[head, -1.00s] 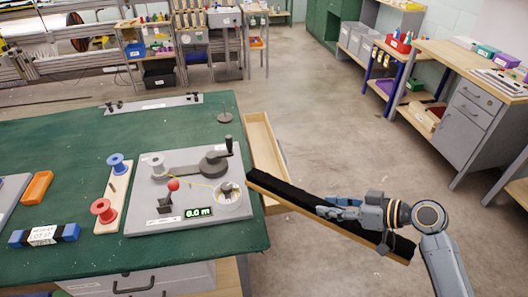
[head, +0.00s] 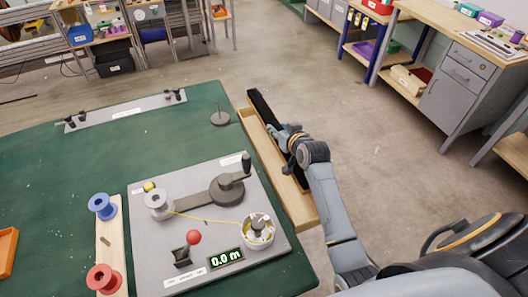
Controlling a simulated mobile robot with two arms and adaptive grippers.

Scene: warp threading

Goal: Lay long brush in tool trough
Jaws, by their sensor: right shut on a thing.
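The long brush (head: 262,108) has black bristles. It now runs roughly lengthwise along the wooden tool trough (head: 304,212), which is fixed along the right edge of the green table. My left gripper is not in view.
On the green table (head: 60,165) stands a grey winding board (head: 205,271) with a crank and counter. Blue (head: 102,206) and red (head: 103,279) spools stand left of it. A small grey disc stand (head: 220,118) is near the trough's far end. Open floor lies right.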

